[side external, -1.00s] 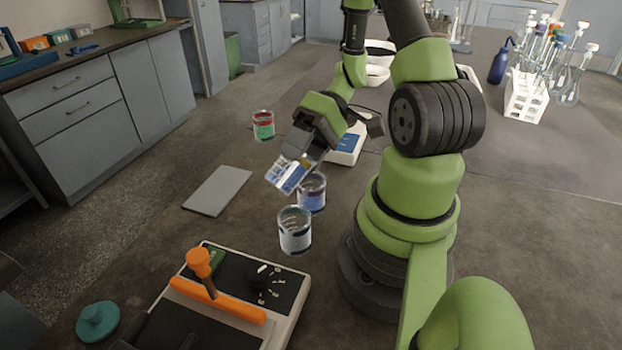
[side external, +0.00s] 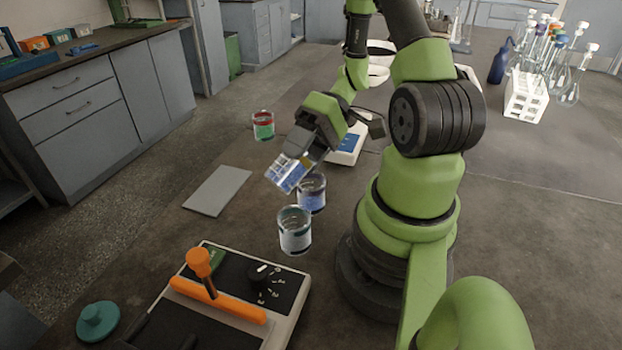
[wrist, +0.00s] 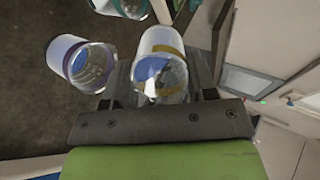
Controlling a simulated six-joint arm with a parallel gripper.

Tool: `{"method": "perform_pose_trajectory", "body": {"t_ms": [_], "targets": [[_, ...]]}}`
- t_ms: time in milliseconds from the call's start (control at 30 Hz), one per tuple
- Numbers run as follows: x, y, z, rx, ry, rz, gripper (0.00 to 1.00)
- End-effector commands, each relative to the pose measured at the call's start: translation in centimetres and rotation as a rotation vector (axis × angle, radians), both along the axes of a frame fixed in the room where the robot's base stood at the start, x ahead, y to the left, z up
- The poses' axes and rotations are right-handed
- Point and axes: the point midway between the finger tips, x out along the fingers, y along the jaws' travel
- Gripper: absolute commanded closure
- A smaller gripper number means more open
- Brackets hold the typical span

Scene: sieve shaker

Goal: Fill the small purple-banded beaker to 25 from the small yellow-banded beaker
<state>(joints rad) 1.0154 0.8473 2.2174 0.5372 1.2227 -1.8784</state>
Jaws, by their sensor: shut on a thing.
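My gripper (side external: 306,154) is shut on a small clear beaker (side external: 287,175), holding it strongly tilted in the air. In the wrist view this beaker (wrist: 161,62) shows a yellow band and blue liquid lying toward one side. A second small beaker (side external: 312,194), with a bluish-purple tint, stands upright on the bench just below and right of the held beaker's mouth. It seems to be the purple-banded one, and in the wrist view it (wrist: 80,63) is left of the held beaker. Its fill level and any pouring stream cannot be made out.
A teal-banded beaker (side external: 295,232) stands close in front, and a red-banded one with green contents (side external: 263,125) behind. A device with an orange handle (side external: 218,300) fills the near bench. A grey plate (side external: 218,190) lies left; a white balance-like device (side external: 347,146) is behind the gripper.

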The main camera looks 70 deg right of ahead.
Motion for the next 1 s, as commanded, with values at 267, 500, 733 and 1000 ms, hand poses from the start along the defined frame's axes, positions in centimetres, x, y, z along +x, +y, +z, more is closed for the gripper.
{"method": "perform_pose_trajectory", "body": {"t_ms": [267,500,733,1000], "targets": [[-0.01,-0.06,0.04,0.015,-0.009,-0.002,0.78],[-0.08,-0.11,0.06,0.027,-0.016,-0.002,0.78],[-0.04,-0.1,0.08,0.04,-0.022,-0.002,0.78],[-0.1,-0.12,0.1,0.054,-0.031,-0.001,0.78]]}}
